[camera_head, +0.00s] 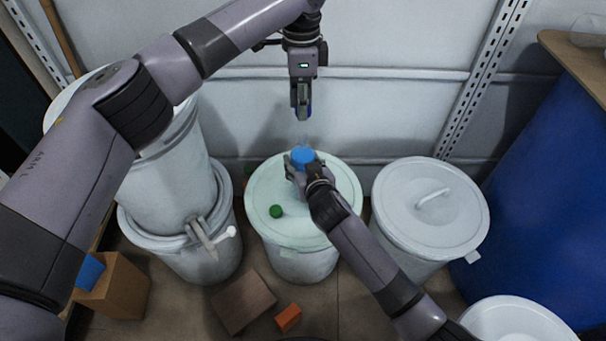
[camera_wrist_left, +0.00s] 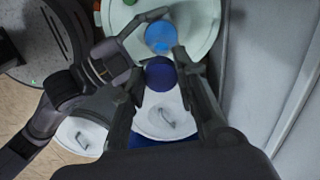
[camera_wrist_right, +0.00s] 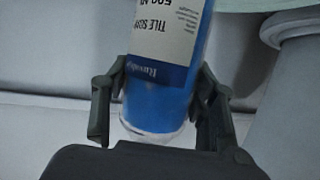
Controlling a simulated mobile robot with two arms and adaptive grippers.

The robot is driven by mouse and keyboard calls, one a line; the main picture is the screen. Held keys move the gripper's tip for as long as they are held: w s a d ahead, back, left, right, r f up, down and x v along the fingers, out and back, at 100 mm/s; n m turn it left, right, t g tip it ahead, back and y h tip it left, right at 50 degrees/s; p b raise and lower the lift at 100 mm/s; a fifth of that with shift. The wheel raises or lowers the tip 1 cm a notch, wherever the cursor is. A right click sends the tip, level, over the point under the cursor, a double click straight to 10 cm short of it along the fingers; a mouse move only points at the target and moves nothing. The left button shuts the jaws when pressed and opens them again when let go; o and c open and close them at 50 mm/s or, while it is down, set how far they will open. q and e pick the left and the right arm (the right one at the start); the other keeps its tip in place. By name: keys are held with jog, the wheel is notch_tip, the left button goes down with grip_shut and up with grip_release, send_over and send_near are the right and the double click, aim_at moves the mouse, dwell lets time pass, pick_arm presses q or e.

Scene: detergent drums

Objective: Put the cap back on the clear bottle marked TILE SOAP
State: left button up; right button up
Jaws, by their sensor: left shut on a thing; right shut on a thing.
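The clear bottle marked TILE SOAP, full of blue liquid, is at the pale drum's lid in the head view (camera_head: 303,154). Its label faces the right wrist view (camera_wrist_right: 165,38), upside down there. My right gripper (camera_head: 302,168) is shut around the bottle's body. My left gripper (camera_head: 303,112) is shut on a dark blue cap (camera_head: 309,108), round in the left wrist view (camera_wrist_left: 160,74). The cap is above and apart from the bottle, which shows beside it in that view (camera_wrist_left: 160,36). The bottle's mouth is hard to make out.
A green cap (camera_head: 277,211) lies on the pale drum lid (camera_head: 262,185). White drums stand stacked at left (camera_head: 165,190) and single at right (camera_head: 430,210). A blue drum (camera_head: 545,160) is far right. A cardboard box (camera_head: 124,290), brown block (camera_head: 243,301) and orange block (camera_head: 288,317) are on the floor.

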pick_arm(q)
jog(key=shift+f, duration=2.5)
jog(key=shift+f, duration=0.1)
jog(key=shift+f, duration=0.8)
jog(key=shift+f, duration=0.6)
